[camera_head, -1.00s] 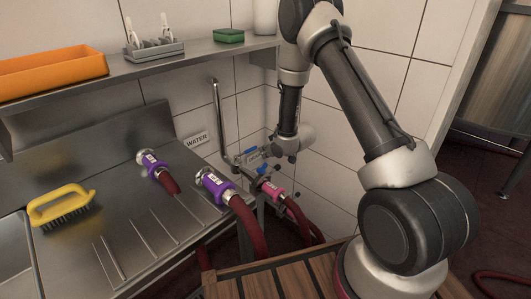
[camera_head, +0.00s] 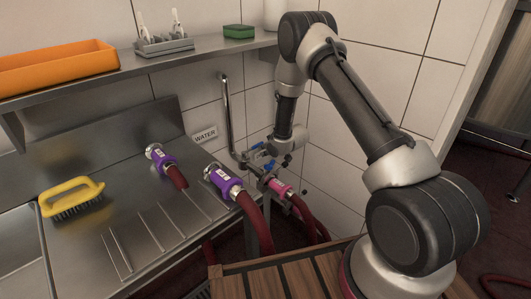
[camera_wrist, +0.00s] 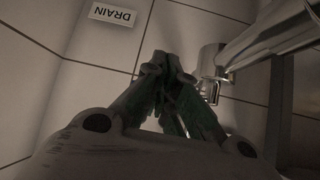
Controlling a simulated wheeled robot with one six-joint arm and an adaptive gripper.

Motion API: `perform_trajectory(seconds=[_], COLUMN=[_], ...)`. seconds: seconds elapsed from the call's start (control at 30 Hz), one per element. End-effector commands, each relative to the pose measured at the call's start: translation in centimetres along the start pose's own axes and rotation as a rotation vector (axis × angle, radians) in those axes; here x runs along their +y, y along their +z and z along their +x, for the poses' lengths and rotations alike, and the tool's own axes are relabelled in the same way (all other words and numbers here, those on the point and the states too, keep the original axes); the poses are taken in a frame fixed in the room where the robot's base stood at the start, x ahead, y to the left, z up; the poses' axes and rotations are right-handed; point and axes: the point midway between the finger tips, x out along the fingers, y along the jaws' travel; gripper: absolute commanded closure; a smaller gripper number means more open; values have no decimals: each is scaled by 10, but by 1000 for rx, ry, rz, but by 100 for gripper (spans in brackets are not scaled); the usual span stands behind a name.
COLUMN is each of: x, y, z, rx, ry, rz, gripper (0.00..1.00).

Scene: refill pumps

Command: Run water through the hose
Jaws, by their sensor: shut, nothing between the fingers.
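A metal valve assembly on a wall pipe (camera_head: 226,112) has blue levers (camera_head: 268,166), beside the WATER sign (camera_head: 205,135). A dark red hose with a pink coupling (camera_head: 279,188) is at this assembly; the exact joint is too small to tell. Two dark red hoses with purple couplings (camera_head: 160,158) (camera_head: 223,181) lie on the steel counter. My gripper (camera_head: 272,152) is beside the valve assembly, near the blue levers. In the wrist view my gripper (camera_wrist: 164,68) is shut and empty, its fingertips next to a metal pipe fitting (camera_wrist: 211,68). I cannot tell whether it touches it.
A DRAIN sign (camera_wrist: 113,14) is on the tiled wall. A yellow brush (camera_head: 71,198) lies on the steel counter (camera_head: 75,262). The shelf above holds an orange tray (camera_head: 55,72), a grey holder (camera_head: 163,46) and a green sponge (camera_head: 239,32). A wooden slatted surface (camera_head: 285,278) is in front.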

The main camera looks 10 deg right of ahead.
Motion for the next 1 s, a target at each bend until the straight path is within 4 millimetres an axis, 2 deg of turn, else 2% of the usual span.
perform_trajectory(seconds=[0.07,0.33,0.47,0.57,0.9,1.0], x=[2,3,3,3,2,2], y=[-7,-11,-12,-11,-5,-4], z=[5,5,-2,-17,-92,-106], rx=[5,12,15,11,0,-3], ry=[1,2,2,3,2,1], rz=[0,0,0,0,2,2], gripper=[100,100,100,100,100,100])
